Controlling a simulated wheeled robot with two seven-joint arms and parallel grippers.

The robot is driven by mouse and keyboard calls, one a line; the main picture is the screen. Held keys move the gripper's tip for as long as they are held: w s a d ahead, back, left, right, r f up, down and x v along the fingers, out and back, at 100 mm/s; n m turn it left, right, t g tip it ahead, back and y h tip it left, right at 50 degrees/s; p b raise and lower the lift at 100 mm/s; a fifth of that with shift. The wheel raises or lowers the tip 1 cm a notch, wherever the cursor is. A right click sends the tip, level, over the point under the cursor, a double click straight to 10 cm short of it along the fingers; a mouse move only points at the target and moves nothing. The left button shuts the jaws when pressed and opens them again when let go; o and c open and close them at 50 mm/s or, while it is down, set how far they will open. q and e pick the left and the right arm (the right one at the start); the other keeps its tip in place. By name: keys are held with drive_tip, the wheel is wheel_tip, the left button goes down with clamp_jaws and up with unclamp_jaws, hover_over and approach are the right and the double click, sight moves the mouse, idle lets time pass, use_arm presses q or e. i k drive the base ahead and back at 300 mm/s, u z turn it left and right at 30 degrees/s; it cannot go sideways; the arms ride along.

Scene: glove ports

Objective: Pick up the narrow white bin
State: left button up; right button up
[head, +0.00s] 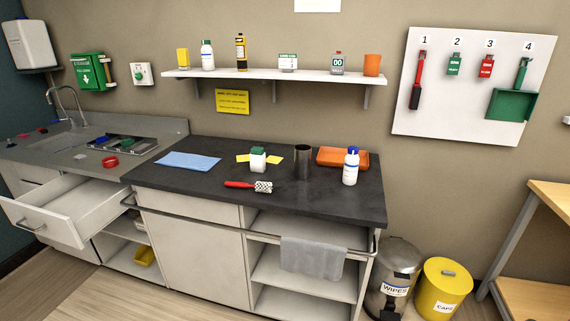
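I see no narrow white bin in the head view. The yellow bin is beside the steel one. Neither of my grippers is in view.
A dark-topped bench (215,205) fills the middle, with a grey towel (312,258) on its front rail. A white drawer (75,207) sticks out at left. A wooden shelf unit (545,290) stands at right. Floor shows at bottom left.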

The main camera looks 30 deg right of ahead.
sight(258, 163)
drive_tip(key=z, duration=1.55)
drive_tip(key=i, duration=1)
